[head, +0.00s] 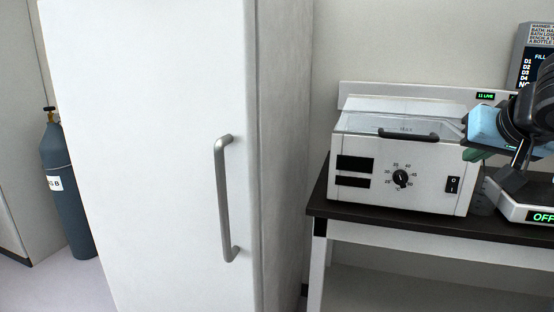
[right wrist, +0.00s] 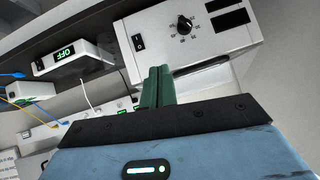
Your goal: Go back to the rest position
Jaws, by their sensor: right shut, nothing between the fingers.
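My right gripper (head: 474,154) is at the right of the head view, beside the right end of a white bath-like box (head: 400,185) with a dial, a switch and a dark lid handle. In the right wrist view its green fingers (right wrist: 153,88) are together with nothing between them. Its blue body fills the bottom of that view. The box shows upside down at the top of that view, beyond the fingertips. I cannot tell whether the fingers touch it. My left gripper is in neither view.
A tall white cabinet (head: 150,150) with a grey handle (head: 224,198) fills the left middle. A dark gas cylinder (head: 68,190) stands left of it. The box stands on a dark-topped bench (head: 345,212). A device with an OFF display (head: 540,216) sits right, near my arm.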

